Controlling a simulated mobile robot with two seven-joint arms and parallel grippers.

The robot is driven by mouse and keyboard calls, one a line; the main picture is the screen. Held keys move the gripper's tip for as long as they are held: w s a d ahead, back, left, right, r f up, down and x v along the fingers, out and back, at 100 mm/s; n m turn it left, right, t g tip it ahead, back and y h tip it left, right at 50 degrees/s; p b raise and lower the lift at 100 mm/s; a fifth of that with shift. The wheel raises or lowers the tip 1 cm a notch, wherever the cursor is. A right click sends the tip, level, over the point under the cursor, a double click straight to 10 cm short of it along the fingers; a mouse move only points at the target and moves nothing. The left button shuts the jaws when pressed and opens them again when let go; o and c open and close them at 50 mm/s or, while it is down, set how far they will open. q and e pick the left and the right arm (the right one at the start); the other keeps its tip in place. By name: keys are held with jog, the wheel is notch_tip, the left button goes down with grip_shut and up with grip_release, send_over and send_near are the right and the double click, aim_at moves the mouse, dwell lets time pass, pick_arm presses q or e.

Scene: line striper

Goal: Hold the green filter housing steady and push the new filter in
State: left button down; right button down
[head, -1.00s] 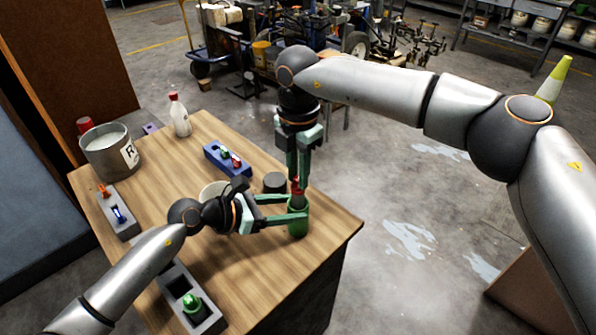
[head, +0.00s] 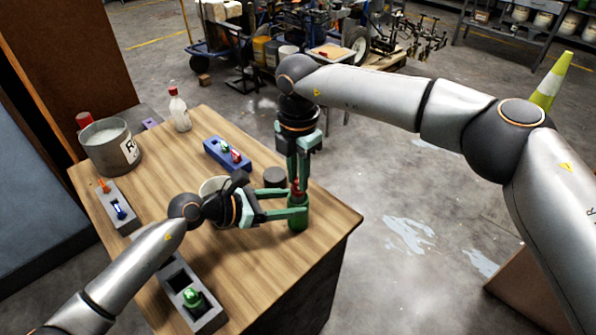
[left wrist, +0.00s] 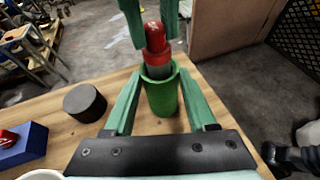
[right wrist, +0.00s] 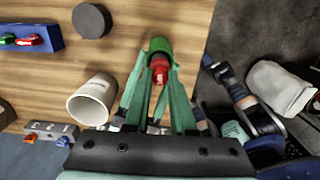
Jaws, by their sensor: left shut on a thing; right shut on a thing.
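The green filter housing (head: 298,219) stands upright near the right edge of the wooden table. My left gripper (head: 297,205) is shut around it from the left; the left wrist view shows the fingers on both sides of the housing (left wrist: 161,95). The red filter (left wrist: 155,40) with a grey lower band sits partly inside the housing's open top. My right gripper (head: 298,178) points down from above and is shut on the filter's upper part. In the right wrist view the red filter (right wrist: 159,68) lies between the fingers, with the green housing (right wrist: 160,46) beyond it.
A black round cap (head: 275,177) and a blue holder (head: 228,154) with small red and green pieces lie behind the housing. A white cup (right wrist: 92,98) stands close to my left gripper. A grey tray (head: 205,315) holds a green piece at the front.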

jog(key=shift+f, duration=1.45)
dwell(0.3)
jog(key=c, duration=0.7)
grip_release()
jog(key=shift+o, duration=0.4)
jog(key=shift+o, duration=1.3)
jog(key=shift+r, duration=3.45)
